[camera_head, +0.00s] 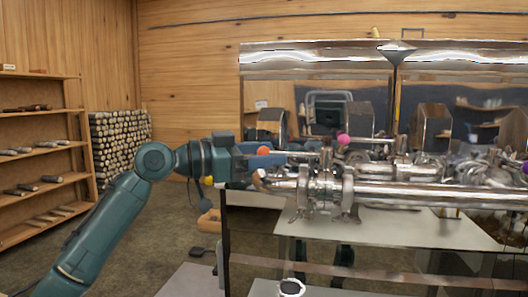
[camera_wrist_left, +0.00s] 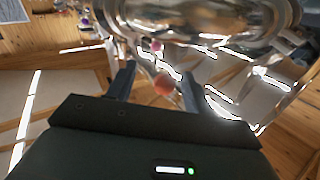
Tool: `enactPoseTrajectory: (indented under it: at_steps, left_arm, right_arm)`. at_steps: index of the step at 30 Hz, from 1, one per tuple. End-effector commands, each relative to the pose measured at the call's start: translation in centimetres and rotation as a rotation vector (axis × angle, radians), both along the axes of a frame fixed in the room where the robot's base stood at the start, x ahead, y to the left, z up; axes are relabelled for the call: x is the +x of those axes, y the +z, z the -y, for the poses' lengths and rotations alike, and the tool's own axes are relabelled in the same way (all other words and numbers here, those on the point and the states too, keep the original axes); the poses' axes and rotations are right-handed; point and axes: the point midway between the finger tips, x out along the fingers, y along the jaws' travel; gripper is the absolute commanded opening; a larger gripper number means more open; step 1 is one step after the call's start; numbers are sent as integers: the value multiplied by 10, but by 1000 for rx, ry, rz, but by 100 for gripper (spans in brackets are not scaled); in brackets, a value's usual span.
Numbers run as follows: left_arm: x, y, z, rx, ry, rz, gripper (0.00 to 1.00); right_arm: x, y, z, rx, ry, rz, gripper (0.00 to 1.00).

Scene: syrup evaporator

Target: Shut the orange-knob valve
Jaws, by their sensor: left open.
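The orange knob (camera_head: 264,151) shows as a small orange ball beside the fingers of my left gripper (camera_head: 280,157), at the left end of the shiny metal pipework. The valve's stem and body are hard to make out. My right gripper is not in view.
A pink knob (camera_head: 343,139) stands farther right on the pipework, and a yellow knob (camera_head: 209,181) shows below my left wrist. Metal pipes (camera_head: 400,193) and clamps lie close to the gripper. Shelves (camera_head: 40,148) stand at far left; open floor lies before them.

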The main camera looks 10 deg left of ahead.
Motion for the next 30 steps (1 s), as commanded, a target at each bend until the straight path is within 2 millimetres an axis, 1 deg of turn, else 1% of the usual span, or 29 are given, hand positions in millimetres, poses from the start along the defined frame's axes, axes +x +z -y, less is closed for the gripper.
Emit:
enactPoseTrajectory:
  at_steps: [6,7,25,30]
  left_arm:
    - [0,0,0,0,0,0,52]
    - [0,0,0,0,0,0,50]
    - [1,0,0,0,2,0,1]
    - [1,0,-1,-1,4,1,0]
  right_arm:
    - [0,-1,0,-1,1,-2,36]
    - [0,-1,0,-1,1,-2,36]
    - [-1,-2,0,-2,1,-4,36]
    - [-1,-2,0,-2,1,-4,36]
